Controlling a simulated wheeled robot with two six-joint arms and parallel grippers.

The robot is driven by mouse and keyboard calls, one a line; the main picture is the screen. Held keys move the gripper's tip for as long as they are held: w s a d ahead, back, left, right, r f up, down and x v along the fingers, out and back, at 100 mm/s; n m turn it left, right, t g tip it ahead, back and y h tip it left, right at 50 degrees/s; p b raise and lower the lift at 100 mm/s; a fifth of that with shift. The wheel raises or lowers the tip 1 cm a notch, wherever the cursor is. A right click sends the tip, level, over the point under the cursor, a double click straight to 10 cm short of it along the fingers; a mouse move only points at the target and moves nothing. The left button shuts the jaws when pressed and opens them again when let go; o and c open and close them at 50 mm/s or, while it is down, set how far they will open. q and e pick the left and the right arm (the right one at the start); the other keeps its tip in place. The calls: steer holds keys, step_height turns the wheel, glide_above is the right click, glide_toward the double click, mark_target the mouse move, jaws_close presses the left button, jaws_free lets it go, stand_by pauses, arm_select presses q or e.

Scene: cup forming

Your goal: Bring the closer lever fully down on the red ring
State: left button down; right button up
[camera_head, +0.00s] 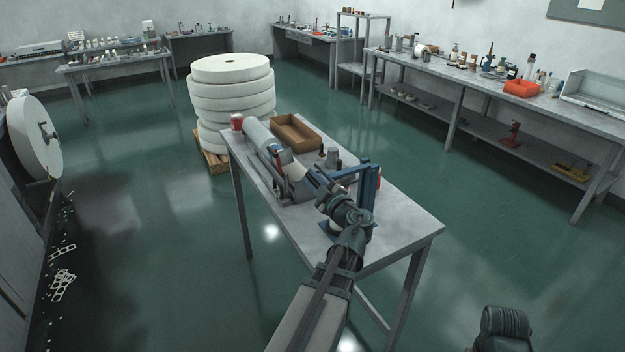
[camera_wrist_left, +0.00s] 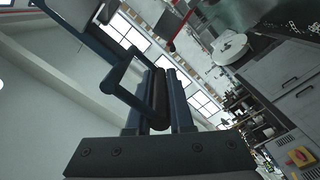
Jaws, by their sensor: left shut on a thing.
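A dark blue frame (camera_head: 368,186) stands near the right part of the grey work table (camera_head: 405,228). My left gripper (camera_head: 318,180) reaches over the table beside this frame, its arm hiding part of it. In the left wrist view, the gripper (camera_wrist_left: 158,105) is shut on a dark bar, the closer lever (camera_wrist_left: 118,78), which joins blue arms at the left. I cannot make out the red ring clearly; the gripper and arm may hide it.
A cardboard-brown open box (camera_head: 296,132), a red can (camera_head: 237,122) and a pale roll (camera_head: 262,138) lie on the table's far part. A stack of white rolls (camera_head: 232,95) stands behind it. The table's near right corner is bare.

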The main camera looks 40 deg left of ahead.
arm_select(q)
steer(key=shift+f, duration=0.25)
steer(key=c, duration=0.8)
jaws_free()
steer(key=shift+s+d, duration=0.1)
